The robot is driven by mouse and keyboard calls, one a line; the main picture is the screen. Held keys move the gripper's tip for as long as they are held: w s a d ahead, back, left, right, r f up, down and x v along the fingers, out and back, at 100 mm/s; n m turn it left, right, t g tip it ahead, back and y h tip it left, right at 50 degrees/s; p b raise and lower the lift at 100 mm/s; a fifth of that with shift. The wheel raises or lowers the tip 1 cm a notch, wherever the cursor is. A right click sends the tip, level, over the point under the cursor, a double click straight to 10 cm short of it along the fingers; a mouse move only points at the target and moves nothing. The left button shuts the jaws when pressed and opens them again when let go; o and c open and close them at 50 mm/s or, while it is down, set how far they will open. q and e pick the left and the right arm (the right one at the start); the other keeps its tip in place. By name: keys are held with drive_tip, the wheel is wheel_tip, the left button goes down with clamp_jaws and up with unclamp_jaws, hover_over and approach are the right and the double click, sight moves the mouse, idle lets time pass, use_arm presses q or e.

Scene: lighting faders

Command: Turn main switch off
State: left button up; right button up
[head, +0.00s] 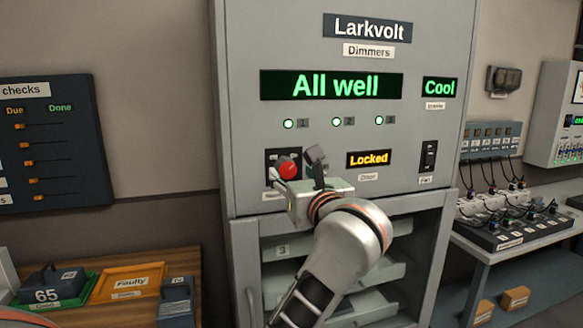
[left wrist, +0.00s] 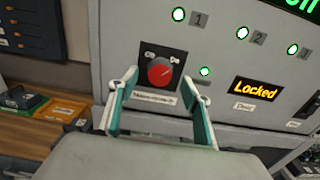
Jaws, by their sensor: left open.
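The main switch is a red rotary knob (head: 287,169) on a black plate, low on the left of the grey dimmer cabinet (head: 240,60). In the left wrist view the knob (left wrist: 161,72) has words above it on both sides, too small to read surely. A label sits under the plate, partly hidden. My left gripper (head: 302,165) is open in front of the plate. In the left wrist view its two fingers (left wrist: 158,95) stand on either side of the knob, apart from each other. I cannot tell whether they touch the panel. My right gripper is not in view.
The cabinet displays read "All well" (head: 332,86), "Cool" (head: 439,88) and "Locked" (head: 369,158). A black fan switch (head: 429,156) is to the right. Below is an open bay with shelves (head: 380,270). A wooden bench (head: 140,255) with trays stands left, a cable table (head: 520,240) right.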

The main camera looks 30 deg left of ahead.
sight(288, 169)
use_arm(q)
drive_tip(key=shift+x, duration=2.25)
drive_tip(key=c, duration=1.1)
